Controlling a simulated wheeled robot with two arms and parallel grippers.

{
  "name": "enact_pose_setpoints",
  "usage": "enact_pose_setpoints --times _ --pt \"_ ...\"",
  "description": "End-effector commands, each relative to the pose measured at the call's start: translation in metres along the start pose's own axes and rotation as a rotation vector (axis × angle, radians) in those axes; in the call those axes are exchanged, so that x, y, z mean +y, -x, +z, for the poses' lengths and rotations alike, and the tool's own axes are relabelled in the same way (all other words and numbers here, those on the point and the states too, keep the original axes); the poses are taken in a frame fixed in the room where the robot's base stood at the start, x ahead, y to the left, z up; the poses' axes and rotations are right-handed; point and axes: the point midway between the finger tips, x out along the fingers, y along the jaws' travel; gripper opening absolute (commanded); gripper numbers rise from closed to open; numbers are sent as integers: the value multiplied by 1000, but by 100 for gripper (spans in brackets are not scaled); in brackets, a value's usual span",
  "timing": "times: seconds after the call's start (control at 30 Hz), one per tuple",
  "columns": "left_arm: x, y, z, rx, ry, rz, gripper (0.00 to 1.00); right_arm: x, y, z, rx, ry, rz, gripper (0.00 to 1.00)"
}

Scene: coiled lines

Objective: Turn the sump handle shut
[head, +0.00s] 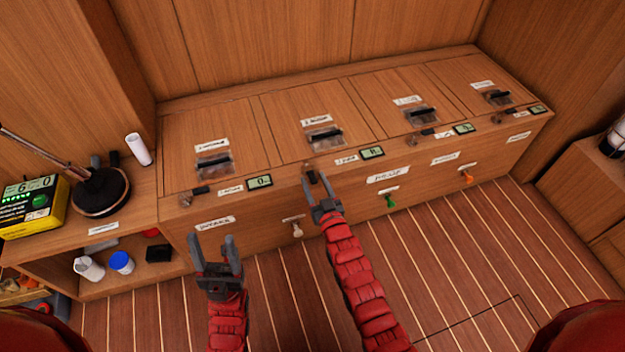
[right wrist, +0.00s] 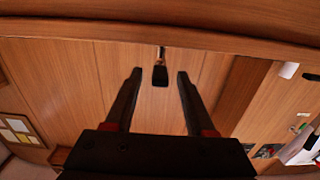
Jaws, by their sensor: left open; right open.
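Small black lever handles line the front top edge of the wooden bench (head: 340,155). The labels are too small to read surely, so I cannot tell which one is the sump handle. My right gripper (head: 318,190) is open at the front edge, by the second lever from the left (head: 311,174). In the right wrist view a black handle (right wrist: 160,75) on a metal stem shows between the tips of the open fingers, not gripped. My left gripper (head: 213,246) is open and empty, in front of the bench's left part.
White (head: 297,228), green (head: 390,200) and orange (head: 466,176) knobs stick out of the bench front. Small displays (head: 372,152) sit along the edge. A left shelf holds a yellow device (head: 34,207) and a round black base (head: 101,192). The floor in front is clear.

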Motion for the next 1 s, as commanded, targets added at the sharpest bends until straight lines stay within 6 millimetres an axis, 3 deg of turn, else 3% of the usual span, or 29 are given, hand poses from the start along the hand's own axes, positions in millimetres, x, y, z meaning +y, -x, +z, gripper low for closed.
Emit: enact_pose_setpoints --times 0.2,0.5,0.8,1.0 --pt "0 5 0 6 -3 7 59 0 -19 -1 2 0 0 55" --pt "0 5 0 7 -3 8 59 0 -21 -1 1 0 0 55" --pt "0 5 -1 7 -2 8 59 0 -21 -1 2 0 0 3" --pt "0 5 0 7 -2 8 59 0 -21 -1 2 0 0 0"
